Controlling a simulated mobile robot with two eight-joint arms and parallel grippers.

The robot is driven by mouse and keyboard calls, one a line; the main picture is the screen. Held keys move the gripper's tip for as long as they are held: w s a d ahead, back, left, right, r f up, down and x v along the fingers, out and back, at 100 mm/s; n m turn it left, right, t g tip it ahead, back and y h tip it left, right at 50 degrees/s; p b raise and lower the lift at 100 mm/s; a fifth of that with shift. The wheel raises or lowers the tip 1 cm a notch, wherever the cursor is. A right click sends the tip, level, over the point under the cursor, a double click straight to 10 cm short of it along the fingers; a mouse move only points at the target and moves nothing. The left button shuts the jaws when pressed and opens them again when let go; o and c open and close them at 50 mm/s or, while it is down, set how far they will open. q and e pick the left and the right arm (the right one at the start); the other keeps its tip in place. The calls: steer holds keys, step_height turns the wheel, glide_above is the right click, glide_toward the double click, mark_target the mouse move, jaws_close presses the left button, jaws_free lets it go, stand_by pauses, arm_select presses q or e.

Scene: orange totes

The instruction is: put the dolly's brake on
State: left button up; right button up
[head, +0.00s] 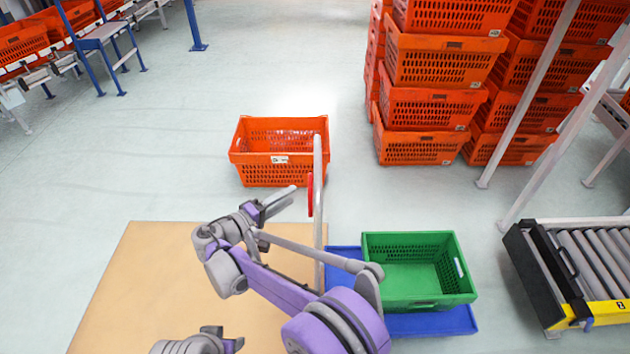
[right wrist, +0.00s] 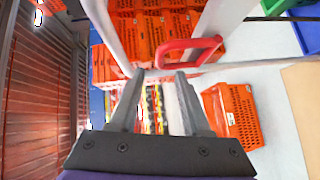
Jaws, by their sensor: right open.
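The blue dolly (head: 430,322) stands right of the tan mat and carries a green tote (head: 415,240). A pale upright pole (head: 319,240) rises at its left side. A red loop-shaped lever (head: 311,194) is on the pole; in the right wrist view the red loop (right wrist: 190,47) shows just beyond and above the fingertips. My right gripper (head: 292,196) is open and empty, left of the red lever and apart from it; its fingers also show in the right wrist view (right wrist: 160,73). Part of my left arm's end (head: 228,343) shows at the bottom edge; its fingers are not clear.
An orange tote (head: 280,176) stands on the floor beyond the pole. Tall stacks of orange totes (head: 435,60) stand at the back right. A roller conveyor (head: 585,262) is at the right.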

mark_target(311, 182)
steer(key=x, duration=0.9)
steer(key=shift+w+d+f, duration=0.1)
steer(key=shift+w+d, duration=0.05)
steer(key=shift+w, duration=0.05)
jaws_close()
stand_by(1.1)
